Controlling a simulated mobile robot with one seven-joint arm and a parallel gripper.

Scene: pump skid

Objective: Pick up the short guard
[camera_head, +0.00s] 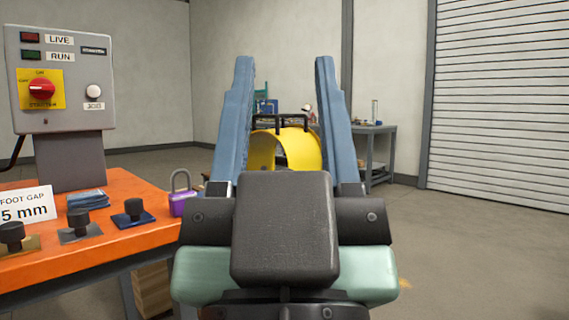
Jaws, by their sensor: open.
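A yellow curved guard (306,152) with a black bar handle (281,118) on top shows between my fingers; I take it for the short guard. Its lower part is hidden behind my gripper's dark body. My gripper (284,64) is open, with its two blue fingers spread wide and pointing up in the picture.
An orange bench (95,222) at the left holds a control box (62,75), a purple padlock (183,203), a sign (27,206) and several knobbed plates. A grey table (375,130) stands behind at the right. The floor at the right is clear up to the roller shutter (500,90).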

